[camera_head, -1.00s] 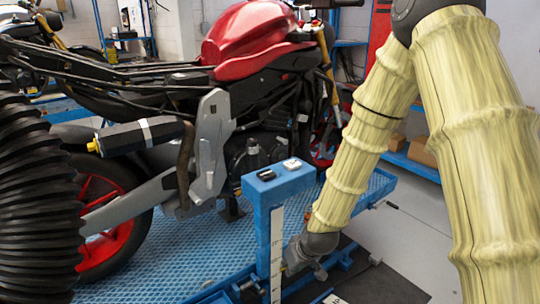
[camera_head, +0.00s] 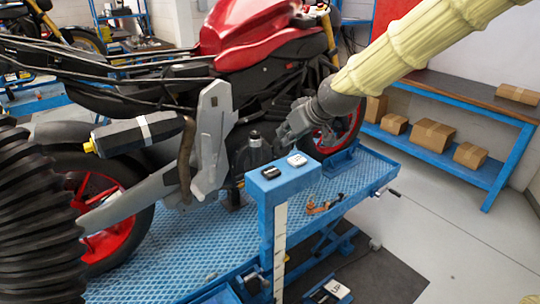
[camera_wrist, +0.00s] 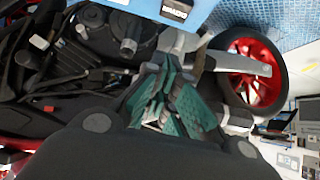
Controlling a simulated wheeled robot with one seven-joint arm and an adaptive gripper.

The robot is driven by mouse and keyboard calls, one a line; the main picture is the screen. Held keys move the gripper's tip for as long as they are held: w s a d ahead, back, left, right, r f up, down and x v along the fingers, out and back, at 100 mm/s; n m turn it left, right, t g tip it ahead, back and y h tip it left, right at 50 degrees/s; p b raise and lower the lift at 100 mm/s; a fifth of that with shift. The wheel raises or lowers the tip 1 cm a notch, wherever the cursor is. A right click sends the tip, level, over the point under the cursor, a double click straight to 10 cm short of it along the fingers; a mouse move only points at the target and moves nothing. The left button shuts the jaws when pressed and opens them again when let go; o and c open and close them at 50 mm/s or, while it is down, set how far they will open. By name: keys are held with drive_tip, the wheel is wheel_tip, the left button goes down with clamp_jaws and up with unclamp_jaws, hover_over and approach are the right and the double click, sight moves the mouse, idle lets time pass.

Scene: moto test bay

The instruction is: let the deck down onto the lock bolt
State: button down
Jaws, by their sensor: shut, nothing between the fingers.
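The deck (camera_head: 215,235) is a blue textured lift platform under the red motorcycle (camera_head: 240,30). It stands raised on blue linkage above a dark floor mat. My gripper (camera_head: 284,134) is shut and empty, above and behind the top of the blue post (camera_head: 265,215), in front of the motorcycle's engine. In the wrist view its teal fingers (camera_wrist: 168,103) are together with nothing between them. The post has a white scale strip, with a black switch (camera_head: 271,172) and a white switch (camera_head: 297,160) on top. A dark knob (camera_head: 253,283) sits low beside the post. I cannot tell which part is the lock bolt.
An orange-brown lever (camera_head: 322,207) lies on the deck right of the post. A crank handle (camera_head: 394,191) sticks out at the deck's right end. A blue shelf (camera_head: 505,150) with several cardboard boxes stands at right. The grey floor (camera_head: 460,235) between is clear.

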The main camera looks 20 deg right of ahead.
drive_tip(key=shift+d+f, duration=0.1)
drive_tip(key=shift+d, duration=0.1)
drive_tip(key=p, duration=0.3)
hover_over(272, 168)
drive_tip(key=shift+w+f, duration=0.1)
drive_tip(key=shift+f, duration=3.4)
drive_tip(key=shift+f+p, duration=0.95)
drive_tip(key=shift+f, duration=1.05)
